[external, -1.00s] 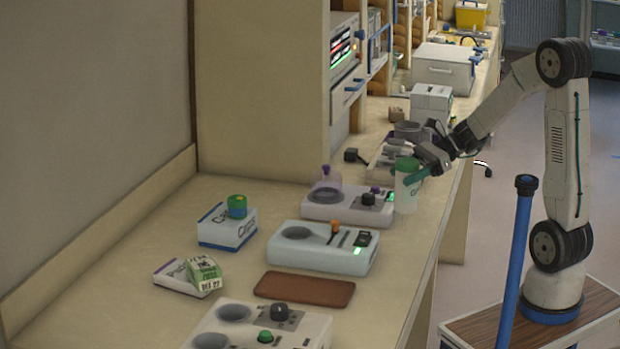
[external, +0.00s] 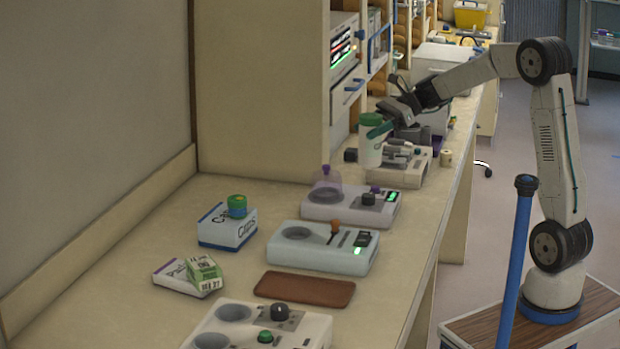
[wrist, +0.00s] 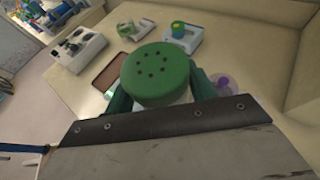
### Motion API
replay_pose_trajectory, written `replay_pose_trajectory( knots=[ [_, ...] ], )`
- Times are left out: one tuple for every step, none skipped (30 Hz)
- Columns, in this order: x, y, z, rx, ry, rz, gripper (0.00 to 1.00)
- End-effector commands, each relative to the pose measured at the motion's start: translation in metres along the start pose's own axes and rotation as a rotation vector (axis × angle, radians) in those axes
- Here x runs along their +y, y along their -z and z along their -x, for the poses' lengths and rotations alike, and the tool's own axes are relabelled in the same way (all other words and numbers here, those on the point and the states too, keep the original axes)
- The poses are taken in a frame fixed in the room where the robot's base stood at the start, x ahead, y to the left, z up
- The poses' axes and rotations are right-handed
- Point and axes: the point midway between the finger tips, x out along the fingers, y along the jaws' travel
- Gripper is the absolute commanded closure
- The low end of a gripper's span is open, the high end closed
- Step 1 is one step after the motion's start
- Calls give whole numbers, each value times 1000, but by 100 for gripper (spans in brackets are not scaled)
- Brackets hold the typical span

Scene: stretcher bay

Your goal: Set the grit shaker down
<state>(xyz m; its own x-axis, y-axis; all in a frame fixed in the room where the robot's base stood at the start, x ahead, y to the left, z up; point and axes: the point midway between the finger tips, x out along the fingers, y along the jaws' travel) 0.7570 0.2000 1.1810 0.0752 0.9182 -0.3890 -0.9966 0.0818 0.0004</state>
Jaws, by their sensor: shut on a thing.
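The grit shaker (external: 370,145) is a whitish cylinder with a green lid. In the wrist view its green lid with small dark holes (wrist: 155,72) faces the camera. My gripper (external: 380,131) is shut on the shaker, with a teal finger on either side of it in the wrist view. The shaker is upright, at the back of the open bench area, just left of a beige device (external: 400,172). I cannot tell whether its base touches the bench.
A device with a clear purple-topped dome (external: 326,188) stands in front of the shaker. A pale blue device (external: 315,258), a brown mat (external: 304,288) and a box with a green-lidded jar (external: 237,206) are nearer. The bench (external: 110,235) is bare at left.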

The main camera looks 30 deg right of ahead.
Motion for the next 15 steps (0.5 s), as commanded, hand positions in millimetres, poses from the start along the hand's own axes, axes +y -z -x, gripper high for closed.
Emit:
replay_pose_trajectory(
  knots=[
    [-19,-5,-10,0,-7,4,77],
    [-30,-9,-16,0,-11,4,77],
    [-46,-14,-24,1,-16,7,77],
    [-57,-17,-31,1,-19,7,77],
    [-68,-21,-38,1,-22,9,77],
    [-82,-25,-48,1,-27,10,77],
    [-92,-28,-55,2,-30,12,77],
    [-102,-31,-63,2,-33,13,77],
    [-115,-34,-74,2,-38,16,77],
    [-124,-37,-82,2,-41,16,77],
    [-133,-38,-90,2,-44,18,77],
    [-144,-41,-102,1,-48,19,77],
    [-151,-43,-111,1,-51,20,77],
    [-159,-45,-119,0,-53,21,77],
    [-167,-47,-130,-1,-57,23,77]
  ],
)
